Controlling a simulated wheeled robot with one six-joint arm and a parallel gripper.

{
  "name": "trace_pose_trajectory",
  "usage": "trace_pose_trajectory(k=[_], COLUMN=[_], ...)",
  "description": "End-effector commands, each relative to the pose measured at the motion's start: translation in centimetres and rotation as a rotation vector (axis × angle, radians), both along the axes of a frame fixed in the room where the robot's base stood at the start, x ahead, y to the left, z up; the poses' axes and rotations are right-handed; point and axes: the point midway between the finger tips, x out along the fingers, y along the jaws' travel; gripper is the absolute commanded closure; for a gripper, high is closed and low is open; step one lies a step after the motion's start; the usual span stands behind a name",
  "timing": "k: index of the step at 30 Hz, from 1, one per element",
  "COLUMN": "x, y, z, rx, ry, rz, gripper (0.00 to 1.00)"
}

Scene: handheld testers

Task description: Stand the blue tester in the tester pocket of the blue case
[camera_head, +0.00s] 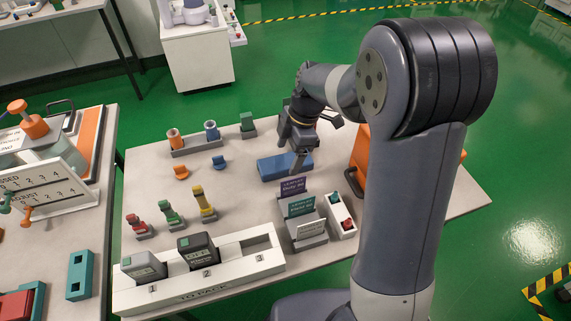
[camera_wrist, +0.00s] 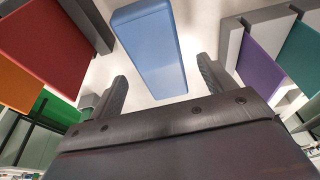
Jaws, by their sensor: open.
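A plain blue block (camera_head: 285,166) lies flat on the table in the head view. In the wrist view a blue slab (camera_wrist: 150,50) shows beyond the fingers. I cannot tell if it is the tester or the closed blue case, and I make out no tester pocket. My gripper (camera_head: 301,160) is low beside the block in the head view, pointing down.
A leaflet rack (camera_head: 305,238) and a white tray (camera_head: 338,214) stand in front. An orange case (camera_head: 361,150) stands behind my arm. Small coloured parts (camera_head: 171,216) lie left.

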Motion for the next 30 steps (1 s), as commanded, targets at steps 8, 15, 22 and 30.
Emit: trace_pose_trajectory(k=[8, 15, 22, 30], x=[-0.1, -0.1, -0.1, -0.1], y=[0.5, 0.5, 0.5, 0.5], z=[-2.1, -2.1, -2.1, -2.0], rx=[0.0, 0.0, 0.0, 0.0], ry=[0.0, -0.001, -0.001, -0.001], rz=[0.0, 0.0, 0.0, 0.0], gripper=[0.22, 0.28, 0.47, 0.69])
